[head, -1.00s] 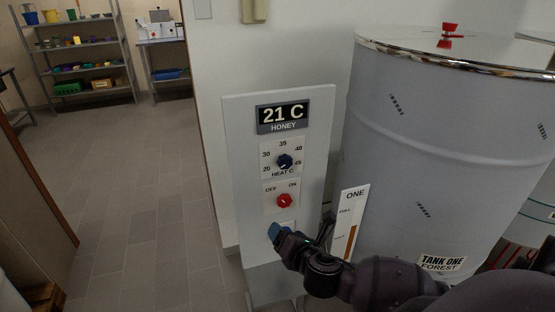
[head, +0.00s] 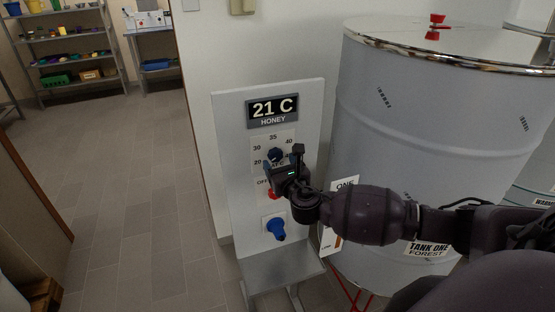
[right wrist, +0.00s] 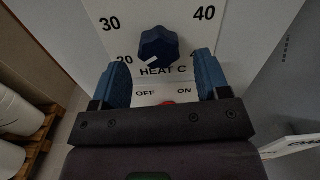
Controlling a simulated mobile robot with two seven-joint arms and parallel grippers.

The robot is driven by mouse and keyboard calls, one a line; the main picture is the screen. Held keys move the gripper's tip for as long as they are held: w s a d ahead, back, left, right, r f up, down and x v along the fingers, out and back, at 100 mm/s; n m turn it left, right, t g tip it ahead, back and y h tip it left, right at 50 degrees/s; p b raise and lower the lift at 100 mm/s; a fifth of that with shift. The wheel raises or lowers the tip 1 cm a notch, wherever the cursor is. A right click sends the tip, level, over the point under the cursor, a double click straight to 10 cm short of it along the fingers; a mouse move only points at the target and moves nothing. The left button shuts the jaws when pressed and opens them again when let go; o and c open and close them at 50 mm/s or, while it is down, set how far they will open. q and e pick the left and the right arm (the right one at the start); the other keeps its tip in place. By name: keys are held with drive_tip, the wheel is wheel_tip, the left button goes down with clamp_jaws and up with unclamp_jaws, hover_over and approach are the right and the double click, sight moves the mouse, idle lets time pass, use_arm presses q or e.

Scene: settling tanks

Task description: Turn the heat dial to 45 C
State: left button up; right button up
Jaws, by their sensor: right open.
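The dark blue heat dial (head: 275,154) is on the upright white panel (head: 231,178), under a display (head: 272,110) reading 21 C HONEY. My right gripper (head: 282,164) is at the dial and hides part of its scale. In the right wrist view the dial (right wrist: 159,43) lies ahead, between and slightly beyond the open blue fingertips (right wrist: 162,65). No clear contact shows. The dial's white mark points down and left, toward 20. My left gripper is not in view.
A red OFF/ON knob (head: 273,194) sits just below, partly hidden by my gripper. A blue knob (head: 276,229) is lower on the panel. The large grey tank (head: 400,130) stands close on the right, behind my arm.

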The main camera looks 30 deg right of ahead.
drive_tip(key=shift+x, duration=1.2)
drive_tip(key=c, duration=0.9)
